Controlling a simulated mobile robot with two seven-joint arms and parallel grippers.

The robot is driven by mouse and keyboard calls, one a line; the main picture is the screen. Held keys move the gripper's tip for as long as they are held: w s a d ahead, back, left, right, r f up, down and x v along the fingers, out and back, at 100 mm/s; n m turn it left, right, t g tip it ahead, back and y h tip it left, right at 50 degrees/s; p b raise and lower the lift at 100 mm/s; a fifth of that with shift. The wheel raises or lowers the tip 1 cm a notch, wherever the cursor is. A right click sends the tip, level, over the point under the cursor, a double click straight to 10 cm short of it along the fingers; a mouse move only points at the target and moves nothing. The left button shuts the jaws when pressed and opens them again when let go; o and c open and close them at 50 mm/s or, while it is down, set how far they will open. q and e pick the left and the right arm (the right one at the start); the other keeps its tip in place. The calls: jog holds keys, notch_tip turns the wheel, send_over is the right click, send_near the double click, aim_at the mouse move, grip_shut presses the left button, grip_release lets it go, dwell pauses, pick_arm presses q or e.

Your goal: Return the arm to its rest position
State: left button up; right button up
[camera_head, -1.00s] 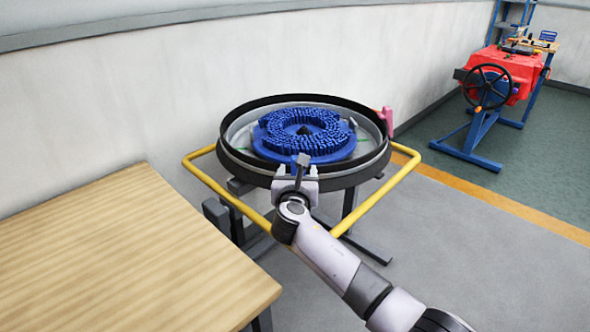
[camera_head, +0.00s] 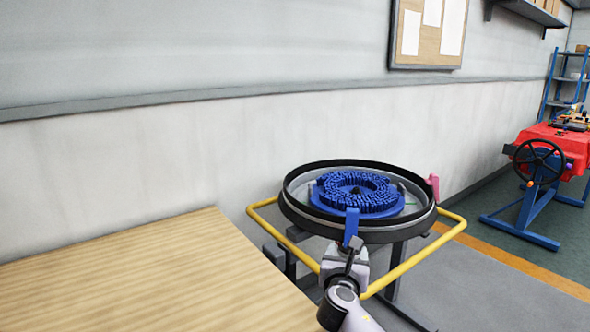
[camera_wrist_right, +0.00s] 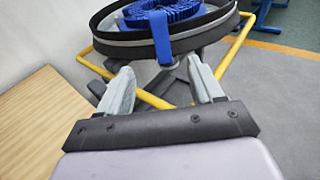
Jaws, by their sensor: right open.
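My right gripper (camera_head: 346,248) is in front of the round black-rimmed tank (camera_head: 290,213) in the head view. In the right wrist view its two grey fingers (camera_wrist_right: 162,75) stand wide apart with nothing held between them. A blue brush ring (camera_head: 352,192) with dense bristles lies flat inside the tank. A blue tab (camera_head: 351,228) hangs over the tank's near rim, just beyond the fingers, and it also shows in the right wrist view (camera_wrist_right: 161,38). I cannot tell its exact distance from the fingertips. My left gripper is not in view.
A yellow tubular rail (camera_head: 407,268) runs around the tank stand, close to my right arm. A wooden table (camera_head: 150,285) fills the lower left. A pink part (camera_head: 433,186) sits on the tank's right rim. A red machine (camera_head: 560,143) with a handwheel stands far right.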

jog(key=s+d+f+m+g+y+p, duration=0.15)
jog(key=s+f+m+g+y, duration=0.3)
jog(key=s+f+m, duration=1.3)
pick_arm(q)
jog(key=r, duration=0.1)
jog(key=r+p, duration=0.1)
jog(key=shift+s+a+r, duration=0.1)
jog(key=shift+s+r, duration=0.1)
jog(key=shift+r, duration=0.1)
pick_arm(e)
jog(key=s+d+f+m+y, duration=0.1)
jog(key=s+d+m, duration=0.2)
jog(key=s+m, duration=0.3)
jog(key=s+d+f+m, duration=0.2)
jog(key=s+d+m, duration=0.2)
jog(key=s, duration=1.2)
jog(key=m+g, duration=0.1)
jog(key=m, duration=0.2)
jog(key=shift+s+y, duration=0.15)
jog(key=shift+y, duration=0.2)
jog(key=shift+f, duration=0.1)
